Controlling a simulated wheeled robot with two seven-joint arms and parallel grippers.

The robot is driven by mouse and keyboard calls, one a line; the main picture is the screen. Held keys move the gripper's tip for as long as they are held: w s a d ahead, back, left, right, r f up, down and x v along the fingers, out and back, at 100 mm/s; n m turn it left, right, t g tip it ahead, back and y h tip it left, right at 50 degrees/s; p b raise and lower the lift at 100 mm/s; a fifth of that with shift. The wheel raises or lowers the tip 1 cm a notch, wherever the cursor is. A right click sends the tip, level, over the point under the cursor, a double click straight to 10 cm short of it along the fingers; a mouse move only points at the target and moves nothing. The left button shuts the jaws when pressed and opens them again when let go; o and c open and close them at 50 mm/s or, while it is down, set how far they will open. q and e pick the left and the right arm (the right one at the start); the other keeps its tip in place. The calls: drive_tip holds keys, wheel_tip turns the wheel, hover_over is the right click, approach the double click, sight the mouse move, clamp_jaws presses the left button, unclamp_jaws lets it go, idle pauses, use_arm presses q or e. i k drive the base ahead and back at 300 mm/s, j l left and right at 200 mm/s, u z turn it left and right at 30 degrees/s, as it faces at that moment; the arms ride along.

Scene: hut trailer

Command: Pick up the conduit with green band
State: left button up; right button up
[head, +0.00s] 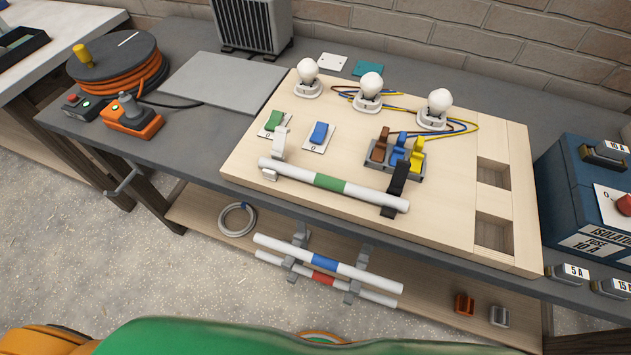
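The conduit with green band (360,191) is a white tube with a green ring near its middle. It lies along the front of the wooden board (440,222) on the workbench. Near its left end it passes by a white clip (280,147), and near its right end by a black clip (396,188). Its two ends stick out past the clips. Neither of my grippers shows in the head view.
Conduits with blue (350,269) and red (352,287) bands rest on grey holders on the lower shelf. The board carries bulbs, switches and coloured levers (398,146). A blue isolator box (580,200) stands right; an orange cable reel (120,68) stands left.

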sight(317, 179)
drive_tip(key=j+z, duration=0.4)
drive_tip(key=k+j+z, duration=0.15)
drive_tip(key=j+z, duration=0.25)
drive_tip(key=k+j+z, duration=0.2)
drive_tip(key=j+z, duration=0.25)
drive_tip(key=k+j+z, duration=0.2)
drive_tip(key=z, duration=0.2)
